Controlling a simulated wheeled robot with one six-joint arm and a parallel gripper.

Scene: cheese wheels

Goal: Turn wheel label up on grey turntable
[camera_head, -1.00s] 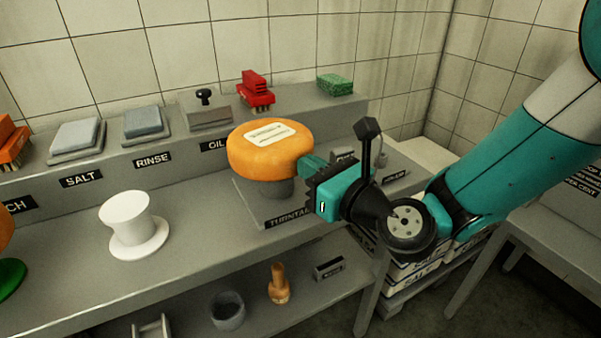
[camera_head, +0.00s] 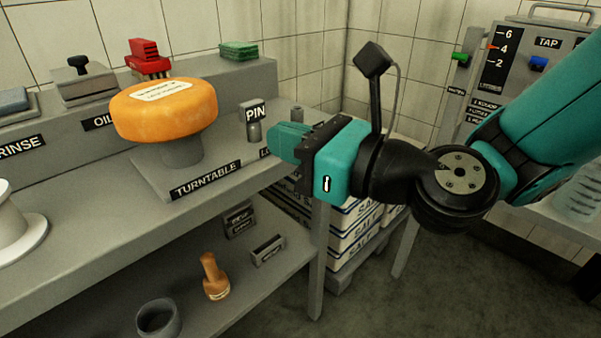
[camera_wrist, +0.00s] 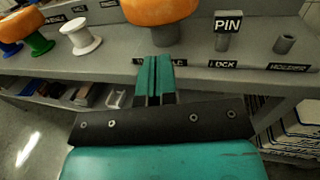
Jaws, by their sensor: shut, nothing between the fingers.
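The orange cheese wheel (camera_head: 165,112) lies flat on the grey turntable (camera_head: 182,152), with its pale label (camera_head: 161,91) facing up. In the wrist view the lower part of the wheel (camera_wrist: 160,10) shows at the top, on the turntable's grey post (camera_wrist: 166,36). My gripper (camera_head: 275,143) is shut and empty, to the right of the wheel and apart from it, near the bench's front edge. In the wrist view its teal fingers (camera_wrist: 155,78) lie together, pointing toward the turntable base.
A grey pin (camera_head: 254,122) stands right of the turntable, with a holder (camera_wrist: 285,43) beyond it. A white stand (camera_head: 14,225) is at left. Salt boxes (camera_head: 352,220) are stacked below. Floor at right is clear.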

